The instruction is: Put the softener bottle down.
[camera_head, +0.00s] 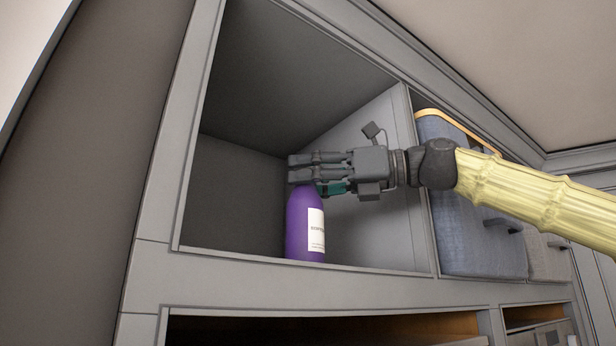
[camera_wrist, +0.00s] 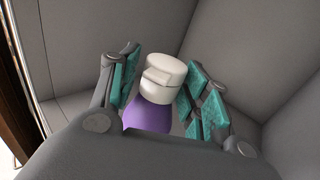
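The softener bottle is purple with a white label (camera_head: 305,225) and stands upright inside an open grey compartment (camera_head: 240,208). Its lower end meets the compartment's front edge in the head view, so I cannot see its base or whether it touches the floor. In the wrist view its white cap (camera_wrist: 163,78) and purple shoulder (camera_wrist: 148,116) are between my fingers. My gripper (camera_head: 305,170) reaches in from the right at the bottle's top and hides the cap in the head view.
A divider (camera_head: 408,180) closes the compartment's right side. Beyond it, a blue-grey fabric bin (camera_head: 470,225) fills the neighbouring compartment. The compartment has free room left of the bottle and above my gripper. Another open shelf (camera_head: 330,325) lies below.

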